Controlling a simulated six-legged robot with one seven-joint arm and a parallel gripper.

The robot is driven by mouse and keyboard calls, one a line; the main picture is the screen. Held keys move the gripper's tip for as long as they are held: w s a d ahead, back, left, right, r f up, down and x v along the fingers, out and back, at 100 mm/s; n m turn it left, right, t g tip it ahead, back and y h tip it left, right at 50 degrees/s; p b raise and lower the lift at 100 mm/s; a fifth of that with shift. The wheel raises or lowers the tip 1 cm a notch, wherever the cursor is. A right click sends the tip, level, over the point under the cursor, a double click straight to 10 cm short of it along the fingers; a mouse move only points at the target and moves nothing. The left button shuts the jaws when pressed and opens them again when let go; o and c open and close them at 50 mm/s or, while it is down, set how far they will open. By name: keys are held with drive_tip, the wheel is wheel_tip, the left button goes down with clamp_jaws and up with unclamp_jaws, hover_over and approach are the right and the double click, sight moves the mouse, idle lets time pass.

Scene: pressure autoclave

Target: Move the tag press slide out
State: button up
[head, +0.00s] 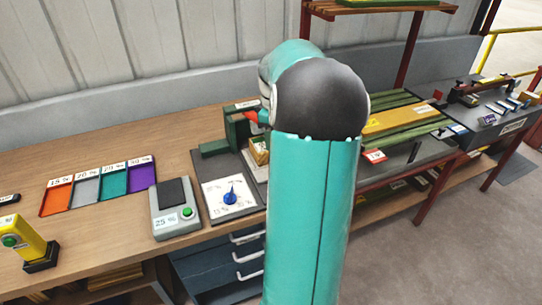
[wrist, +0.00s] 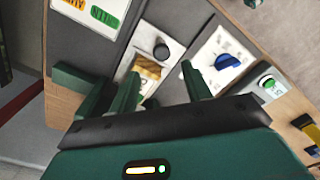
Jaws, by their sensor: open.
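The tag press (head: 239,128) is a dark green frame on a dark mat at the back of the bench in the head view, partly hidden by my arm. In the wrist view a pale plate (wrist: 143,37), which looks like the slide, carries a dark round knob (wrist: 162,50) and a small yellow-brown block (wrist: 148,66). The block (head: 259,150) also shows in the head view. My gripper (wrist: 157,75) is open, its two dark green fingers apart with the plate and block beyond them. No contact with the knob shows.
A dial panel with a blue knob (head: 230,197) lies beside the press. A grey device (head: 175,208) marked 25 % and coloured trays (head: 99,187) are to the left. A yellow stamp-like tool (head: 28,243) stands at far left. Clear wood lies between.

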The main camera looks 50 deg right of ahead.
wheel_tip(320, 180, down, 7)
drive_tip(key=shift+a+f, duration=0.1)
drive_tip(key=shift+f, duration=0.1)
clamp_jaws()
